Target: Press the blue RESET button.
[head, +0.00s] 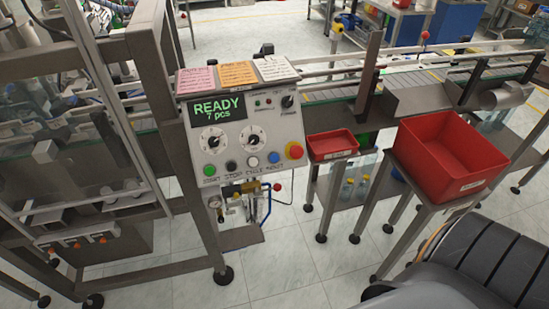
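The blue RESET button (274,158) is on the lower row of the white control panel (230,143), to the right of a white button (253,162). A black button (231,166) and a green button (210,170) are further left in the same row. The panel's display (219,108) reads READY, 7 pcs. Neither of my grippers shows in the head view.
A small red bin (332,145) and a large red bin (450,158) stand right of the panel. A conveyor (330,97) runs behind them. A glass-walled machine frame (165,130) is at the left. The tiled floor (290,265) before the panel is clear.

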